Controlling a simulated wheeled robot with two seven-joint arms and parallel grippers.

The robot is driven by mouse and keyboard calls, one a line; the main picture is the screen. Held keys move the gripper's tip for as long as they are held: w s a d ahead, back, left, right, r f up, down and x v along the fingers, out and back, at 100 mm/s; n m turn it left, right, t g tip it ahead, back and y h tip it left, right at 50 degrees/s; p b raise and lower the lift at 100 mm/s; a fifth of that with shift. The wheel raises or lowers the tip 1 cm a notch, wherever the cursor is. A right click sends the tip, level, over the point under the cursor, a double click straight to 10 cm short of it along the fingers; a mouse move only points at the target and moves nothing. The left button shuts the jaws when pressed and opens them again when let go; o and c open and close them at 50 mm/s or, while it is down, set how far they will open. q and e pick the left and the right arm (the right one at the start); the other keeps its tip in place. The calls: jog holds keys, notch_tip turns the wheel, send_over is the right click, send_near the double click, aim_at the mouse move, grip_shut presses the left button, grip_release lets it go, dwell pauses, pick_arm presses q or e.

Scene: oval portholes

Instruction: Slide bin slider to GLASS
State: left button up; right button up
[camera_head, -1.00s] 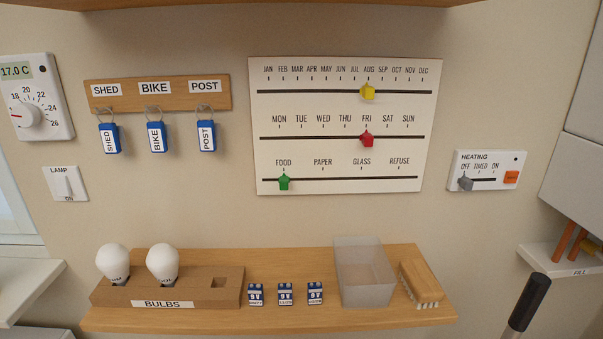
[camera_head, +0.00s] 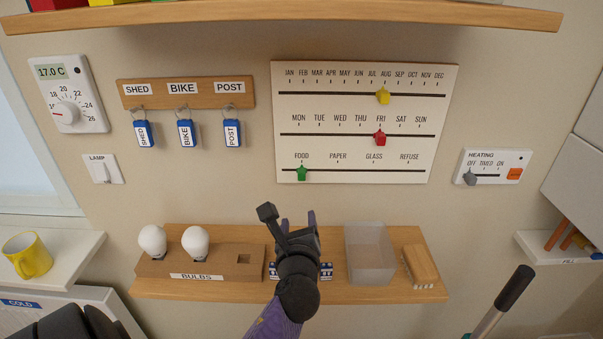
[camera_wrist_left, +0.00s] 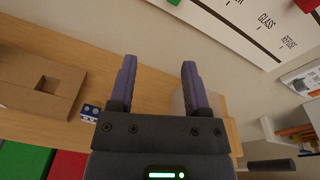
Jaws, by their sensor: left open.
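The green bin slider (camera_head: 302,173) sits under FOOD, at the left end of the bottom slot on the white board (camera_head: 440,120). The GLASS label (camera_head: 374,156) is further right along that slot. My left gripper (camera_head: 297,220) is below the board, in front of the shelf, with fingers pointing up. It is open and empty, apart from the slider. In the left wrist view its two fingers (camera_wrist_left: 158,85) stand apart, and the GLASS label (camera_wrist_left: 266,21) shows upper right. A piece of the green slider (camera_wrist_left: 174,2) shows at the top edge. My right gripper is not in view.
The yellow slider (camera_head: 383,96) and red slider (camera_head: 380,138) sit in the slots above. The shelf (camera_head: 210,290) holds bulbs, batteries partly hidden by my gripper, a clear bin (camera_head: 369,255) and a brush (camera_head: 420,266). Another shelf (camera_head: 300,12) overhangs the top. The wall below the board is clear.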

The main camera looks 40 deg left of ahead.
aim_at(302, 177)
pick_arm(q)
jog(key=w+a+m, duration=0.1)
jog(key=w+a, duration=0.1)
jog(key=w, duration=0.1)
jog(key=w+a+r+m+b, duration=0.1)
jog(key=w+a, duration=0.1)
jog(key=w, duration=0.1)
jog(key=w+a+r+m+t, duration=0.1)
jog(key=w+a+m, duration=0.1)
jog(key=w+a, duration=0.1)
jog(key=shift+w+a+y, duration=0.1)
jog(key=shift+y, duration=0.3)
grip_shut()
dwell(1.0)
